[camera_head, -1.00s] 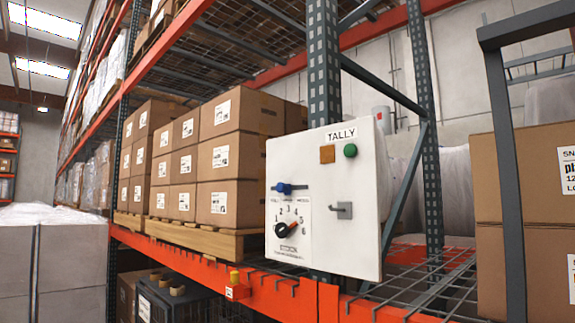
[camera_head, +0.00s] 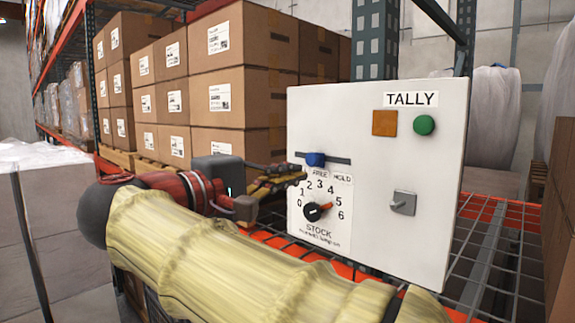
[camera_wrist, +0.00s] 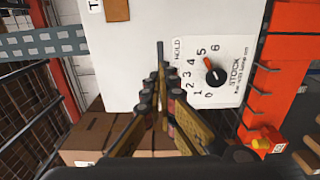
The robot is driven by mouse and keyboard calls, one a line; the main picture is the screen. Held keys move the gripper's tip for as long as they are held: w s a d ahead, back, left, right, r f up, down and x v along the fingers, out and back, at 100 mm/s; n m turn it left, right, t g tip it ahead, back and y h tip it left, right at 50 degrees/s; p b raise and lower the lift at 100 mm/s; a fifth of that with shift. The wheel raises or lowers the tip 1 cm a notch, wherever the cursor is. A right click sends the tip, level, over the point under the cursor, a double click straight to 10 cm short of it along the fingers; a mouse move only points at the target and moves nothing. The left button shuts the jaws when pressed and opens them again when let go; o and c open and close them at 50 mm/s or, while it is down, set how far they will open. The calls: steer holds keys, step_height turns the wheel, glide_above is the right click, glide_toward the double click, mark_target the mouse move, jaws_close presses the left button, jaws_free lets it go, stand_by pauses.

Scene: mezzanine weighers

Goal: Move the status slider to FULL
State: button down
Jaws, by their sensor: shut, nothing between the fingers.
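The status slider is a blue knob (camera_head: 315,159) on a dark horizontal slot (camera_head: 338,161) in the white TALLY panel (camera_head: 375,108). It sits left of the slot's middle. The labels below read HOLD at right and a middle word, probably FREE; the left label is hidden behind my gripper. My gripper (camera_head: 301,174) is shut and empty, its tips close to the panel, just below and left of the knob. I cannot tell whether they touch it. In the wrist view, my gripper (camera_wrist: 161,75) points at the slot (camera_wrist: 160,50), and its fingers hide the knob.
Below the slot is a STOCK dial (camera_head: 317,211) with an orange-tipped pointer near 5. An orange square (camera_head: 384,123), a green button (camera_head: 424,125) and a grey toggle (camera_head: 403,202) are on the panel. Stacked cartons (camera_head: 230,95) stand behind, left of the panel.

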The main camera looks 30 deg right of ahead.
glide_toward(340, 161)
steer(key=shift+x, duration=1.05)
steer(key=shift+w+d, duration=0.1)
steer(key=shift+d, duration=0.4)
steer(key=shift+w+d, duration=0.1)
steer(key=shift+d, duration=0.2)
steer(key=shift+w+d+r, duration=0.1)
steer(key=shift+d, duration=0.25)
steer(key=shift+w+d, duration=0.1)
steer(key=shift+d, duration=0.2)
steer(key=shift+w+d, duration=0.15)
steer(key=shift+d, duration=0.15)
steer(key=shift+w+d, duration=0.1)
steer(key=shift+d, duration=0.25)
steer(key=shift+w+d, duration=0.1)
steer(key=shift+d, duration=0.15)
steer(key=shift+w, duration=0.15)
